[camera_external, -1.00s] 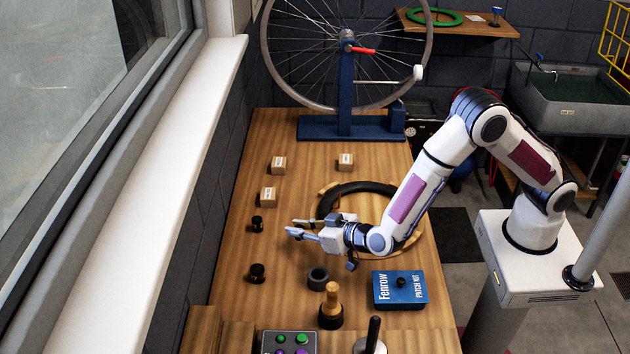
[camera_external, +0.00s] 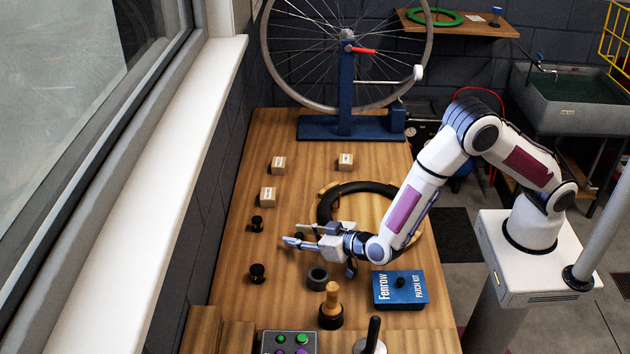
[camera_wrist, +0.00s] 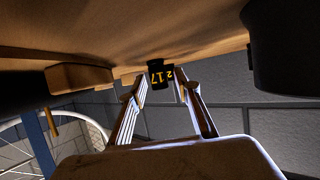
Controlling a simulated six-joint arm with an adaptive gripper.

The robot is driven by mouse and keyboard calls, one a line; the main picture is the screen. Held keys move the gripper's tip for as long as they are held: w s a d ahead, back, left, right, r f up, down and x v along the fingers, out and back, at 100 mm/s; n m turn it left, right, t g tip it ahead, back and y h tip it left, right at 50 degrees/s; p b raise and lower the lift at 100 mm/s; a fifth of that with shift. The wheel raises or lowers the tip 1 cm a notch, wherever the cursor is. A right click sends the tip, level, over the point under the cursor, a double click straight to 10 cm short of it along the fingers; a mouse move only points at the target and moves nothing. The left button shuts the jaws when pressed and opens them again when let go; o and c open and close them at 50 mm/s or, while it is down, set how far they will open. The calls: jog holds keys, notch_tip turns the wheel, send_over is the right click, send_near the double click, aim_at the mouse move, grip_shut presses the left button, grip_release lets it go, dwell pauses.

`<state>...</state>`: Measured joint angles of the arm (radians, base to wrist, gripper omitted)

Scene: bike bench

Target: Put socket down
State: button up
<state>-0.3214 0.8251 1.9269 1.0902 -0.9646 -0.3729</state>
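My gripper (camera_external: 290,234) is low over the middle of the bench, pointing left, with its two fingers apart. A small dark socket (camera_external: 299,236) shows between the fingers, partly hidden by them. In the wrist view, which is upside down, a black socket marked 17 in yellow (camera_wrist: 160,73) stands at the bench top between the open fingertips (camera_wrist: 158,85). Slim gaps seem to show beside it; contact is hard to judge. Two more black sockets stand to the left, one farther back (camera_external: 257,224) and one nearer (camera_external: 257,273).
Small labelled wooden blocks (camera_external: 268,197) stand behind the gripper. A black ring-shaped part (camera_external: 317,278) stands close in front. A tyre (camera_external: 330,203) lies behind the hand. A wooden-handled tool (camera_external: 331,305) and a blue patch kit (camera_external: 399,290) are nearer. A wheel stand (camera_external: 345,100) is at the back.

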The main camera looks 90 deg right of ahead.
jog(key=shift+r, duration=0.15)
jog(key=shift+s+a+r, duration=0.3)
jog(key=shift+s+a, duration=0.1)
jog(key=shift+s, duration=0.1)
jog(key=shift+v, duration=0.9)
notch_tip(320, 180, up, 4)
jog(key=shift+w+d+r, duration=0.1)
jog(key=shift+r, duration=1.3)
